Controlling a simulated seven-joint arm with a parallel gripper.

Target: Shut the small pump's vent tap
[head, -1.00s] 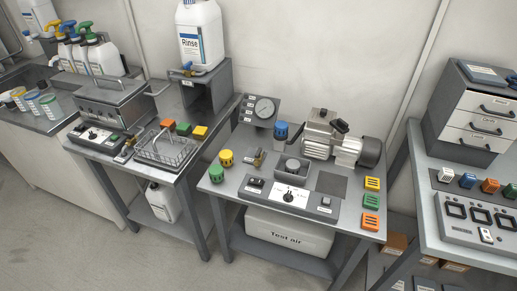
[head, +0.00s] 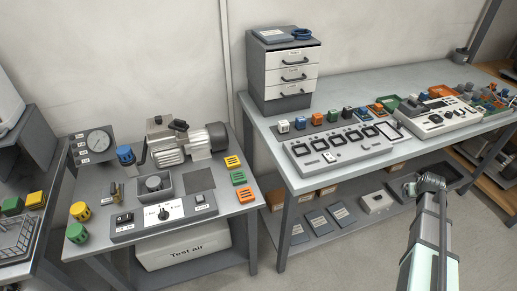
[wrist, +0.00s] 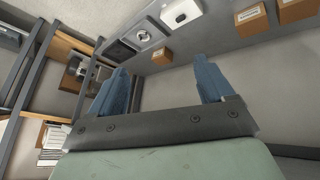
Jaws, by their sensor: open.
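A small silver and grey pump (head: 185,142) stands at the back of the grey middle table in the head view. A small brass fitting with a dark part (head: 116,192) stands on the left of that table; I cannot tell for sure whether it is the vent tap, or how its handle is turned. My gripper (wrist: 162,64) is open and empty in the wrist view, with its two blue fingers wide apart. It is well away from the pump, facing a lower shelf with boxes. My arm shows at the lower right of the head view.
The right bench (head: 262,125) holds drawers (head: 290,68) and devices. Open floor lies before the tables.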

